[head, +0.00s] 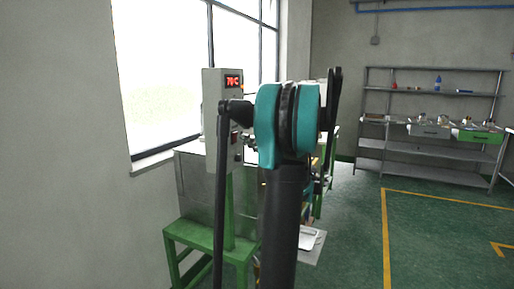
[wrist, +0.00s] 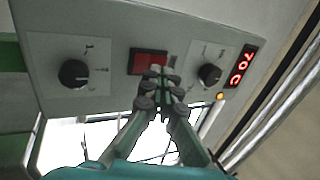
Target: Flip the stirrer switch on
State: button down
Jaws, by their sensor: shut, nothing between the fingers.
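In the wrist view a grey control panel (wrist: 115,30) carries a red rectangular switch (wrist: 146,62) between two black round knobs, one on the left (wrist: 73,73) and one on the right (wrist: 209,74). The markings are too small to read, so I cannot tell which control is the stirrer's. My gripper (wrist: 160,74) is shut and empty. Its fingertips overlap the right and lower edge of the red switch in the picture; I cannot tell whether they touch it.
A red display (wrist: 241,66) reads 70 °C, with a small orange lamp (wrist: 220,96) below it. In the head view the grey control box (head: 212,92) stands above a metal tank on a green stand (head: 200,236) beside the window. Shelves (head: 430,80) stand far right; the green floor between is open.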

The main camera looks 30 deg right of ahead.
jog(key=shift+x, duration=0.85)
jog(key=shift+r, duration=0.1)
